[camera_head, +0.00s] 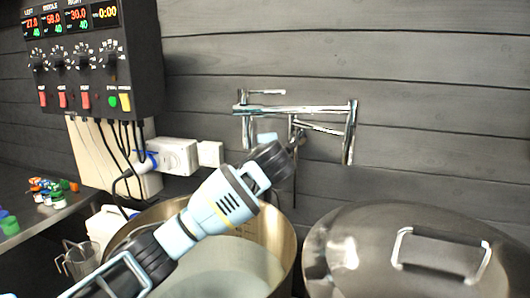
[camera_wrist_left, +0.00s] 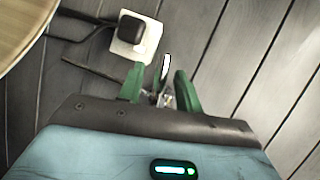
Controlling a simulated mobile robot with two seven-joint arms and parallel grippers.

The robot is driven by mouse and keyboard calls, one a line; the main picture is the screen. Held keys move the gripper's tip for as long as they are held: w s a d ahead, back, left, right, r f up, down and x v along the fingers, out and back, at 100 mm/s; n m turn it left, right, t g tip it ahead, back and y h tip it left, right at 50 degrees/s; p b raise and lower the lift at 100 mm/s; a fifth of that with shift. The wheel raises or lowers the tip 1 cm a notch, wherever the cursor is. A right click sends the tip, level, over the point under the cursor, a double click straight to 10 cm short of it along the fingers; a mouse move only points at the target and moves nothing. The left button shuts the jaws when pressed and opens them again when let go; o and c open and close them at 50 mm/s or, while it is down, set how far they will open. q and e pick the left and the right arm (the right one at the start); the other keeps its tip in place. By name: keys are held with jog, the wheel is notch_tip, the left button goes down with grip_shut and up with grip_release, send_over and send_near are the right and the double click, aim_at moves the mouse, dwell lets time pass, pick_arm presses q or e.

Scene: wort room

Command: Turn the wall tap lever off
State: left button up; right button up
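The chrome wall tap (camera_head: 300,109) is fixed to the grey plank wall in the middle of the head view. It has a horizontal bar, a short handle-like piece (camera_head: 266,92) above its left end, and a slanting chrome bar (camera_head: 320,128) below. I cannot tell for sure which part is the lever. My left gripper (camera_head: 295,141) reaches up to just below the tap's middle; its fingertips are hard to make out there. In the left wrist view its green fingers (camera_wrist_left: 160,85) stand apart, with a small chrome piece (camera_wrist_left: 165,68) between or just beyond them. Contact is unclear. My right gripper is not in view.
An open pot (camera_head: 280,225) of pale liquid stands under my left arm. A lidded steel pot (camera_head: 345,240) stands at the right. A control box (camera_head: 135,60) with cables hangs on the left wall above a white socket (camera_head: 178,156). Small coloured items lie on the left shelf (camera_head: 25,222).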

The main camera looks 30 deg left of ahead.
pick_arm(q)
jog(key=shift+x, duration=1.45)
jog(key=shift+c, duration=0.2)
grip_shut()
